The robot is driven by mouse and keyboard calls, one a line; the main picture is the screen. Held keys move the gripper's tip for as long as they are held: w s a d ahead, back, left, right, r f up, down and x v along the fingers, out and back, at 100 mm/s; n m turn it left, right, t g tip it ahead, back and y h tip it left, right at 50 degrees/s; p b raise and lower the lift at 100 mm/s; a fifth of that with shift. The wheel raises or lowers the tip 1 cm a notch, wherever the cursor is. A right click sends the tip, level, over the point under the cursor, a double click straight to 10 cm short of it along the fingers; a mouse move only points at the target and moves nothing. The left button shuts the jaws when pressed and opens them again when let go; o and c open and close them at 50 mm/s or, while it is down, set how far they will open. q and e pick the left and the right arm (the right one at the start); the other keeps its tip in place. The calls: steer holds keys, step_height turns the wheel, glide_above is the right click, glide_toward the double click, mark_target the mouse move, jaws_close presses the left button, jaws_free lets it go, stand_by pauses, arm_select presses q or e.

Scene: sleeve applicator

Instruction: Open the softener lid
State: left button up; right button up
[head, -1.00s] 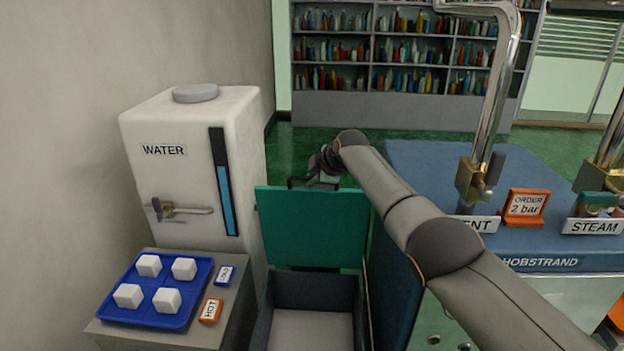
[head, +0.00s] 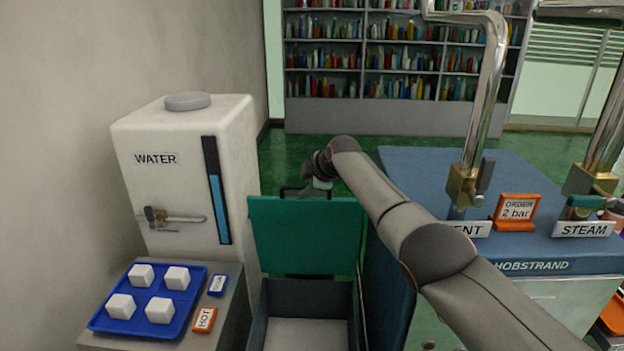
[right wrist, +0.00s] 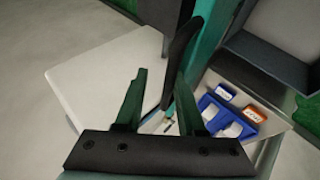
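The teal softener lid (head: 305,237) stands raised, close to upright, at the back of its dark open box (head: 355,315). A dark handle (head: 287,189) shows at the lid's top edge. My right gripper (head: 316,187) is at that handle, partly hidden behind the lid's top. In the right wrist view my right gripper (right wrist: 157,100) has its two green fingers spread apart. The black handle (right wrist: 181,50) reaches down between them, beside the teal lid edge (right wrist: 207,40). I cannot tell whether a finger touches it. My left gripper is not in view.
A white water tank (head: 182,180) stands to the left. In front of it a grey stand (head: 232,290) holds a blue tray (head: 180,325) with white cubes. A blue-topped machine (head: 420,170) with pipes stands right, beneath my right arm.

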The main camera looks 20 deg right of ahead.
steer(key=shift+s+d+f, duration=0.1)
steer(key=shift+s+f, duration=0.05)
steer(key=shift+s+r+p, duration=0.15)
steer(key=shift+r+p, duration=0.15)
steer(key=shift+r, duration=0.05)
steer(key=b+v, duration=0.1)
steer(key=v, duration=1)
steer(key=shift+s+r, duration=0.2)
steer(key=shift+r, duration=0.15)
steer(key=shift+f, duration=0.1)
